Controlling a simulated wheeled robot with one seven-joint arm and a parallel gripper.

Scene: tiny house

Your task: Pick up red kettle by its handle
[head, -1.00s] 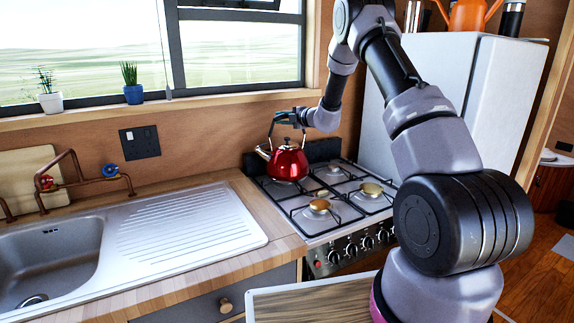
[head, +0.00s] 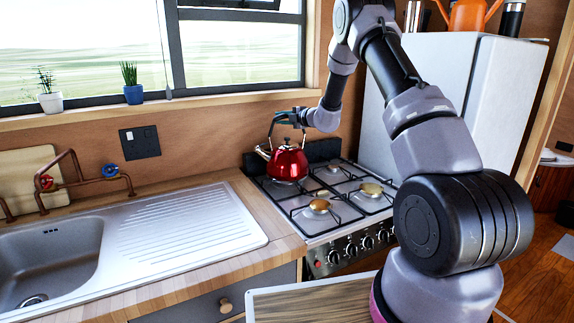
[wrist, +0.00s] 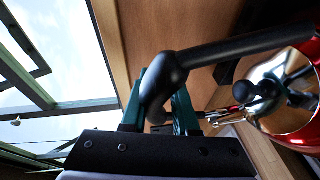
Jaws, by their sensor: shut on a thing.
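The red kettle (head: 288,163) is upright over the back left burner of the stove (head: 330,200) in the head view. I cannot tell whether its base touches the burner grate. Its dark handle arches above the lid. My gripper (head: 286,118) is at the top of the handle and shut on it. In the wrist view the black handle (wrist: 235,48) runs between the fingers of my gripper (wrist: 160,95). The kettle's shiny lid and red side (wrist: 297,128) show at the right edge there.
The steel sink (head: 50,255) and wooden counter (head: 262,215) lie left of the stove. A white fridge (head: 475,90) stands to the right. The window sill (head: 200,108) with two small potted plants runs behind. Copper taps (head: 85,178) stand behind the sink.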

